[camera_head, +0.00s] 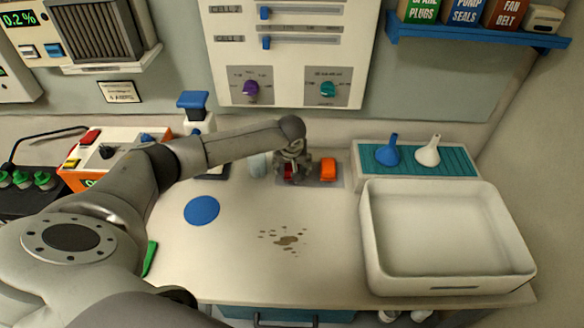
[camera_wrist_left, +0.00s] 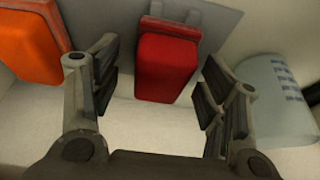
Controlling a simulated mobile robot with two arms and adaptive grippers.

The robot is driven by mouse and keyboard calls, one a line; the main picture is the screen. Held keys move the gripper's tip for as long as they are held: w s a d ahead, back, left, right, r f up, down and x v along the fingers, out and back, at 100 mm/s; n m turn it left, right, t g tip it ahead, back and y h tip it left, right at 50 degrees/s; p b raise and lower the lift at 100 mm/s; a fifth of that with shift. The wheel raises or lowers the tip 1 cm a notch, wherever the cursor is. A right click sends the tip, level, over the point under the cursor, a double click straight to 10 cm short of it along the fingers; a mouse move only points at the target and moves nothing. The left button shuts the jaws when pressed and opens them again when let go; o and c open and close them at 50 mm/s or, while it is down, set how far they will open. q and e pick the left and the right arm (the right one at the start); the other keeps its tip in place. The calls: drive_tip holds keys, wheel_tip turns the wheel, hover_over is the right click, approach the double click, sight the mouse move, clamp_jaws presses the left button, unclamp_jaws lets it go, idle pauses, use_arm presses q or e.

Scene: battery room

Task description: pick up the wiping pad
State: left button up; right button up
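A red block-shaped pad (camera_head: 288,175) and an orange one (camera_head: 327,170) sit on a flat grey mat (camera_head: 337,183) at the back of the worktop; I cannot tell which is the wiping pad. My left gripper (camera_head: 291,166) is at the red one and partly hides it in the head view. In the left wrist view its fingers are open, with the red pad (camera_wrist_left: 166,67) between and a little beyond them, and visible gaps on both sides. The orange pad (camera_wrist_left: 30,42) lies outside the fingers at upper left. My right gripper is not in view.
A translucent cup (camera_wrist_left: 275,105) stands close beside the gripper. A blue disc (camera_head: 202,211) and brown stains (camera_head: 286,240) lie on the worktop. A white tray (camera_head: 447,281) and a teal-topped stand (camera_head: 453,158) with two funnels are at right. The middle front is clear.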

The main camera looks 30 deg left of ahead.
use_arm(q)
drive_tip(key=c, duration=1.1)
drive_tip(key=shift+o, duration=0.2)
drive_tip(key=shift+r, duration=0.65)
drive_tip(key=s+d+r+b, duration=0.3)
drive_tip(key=s+d+r, duration=0.4)
drive_tip(key=s+r, duration=0.4)
drive_tip(key=shift+s+d+r, duration=0.2)
drive_tip(key=shift+s+r, duration=0.15)
drive_tip(key=shift+s, duration=0.1)
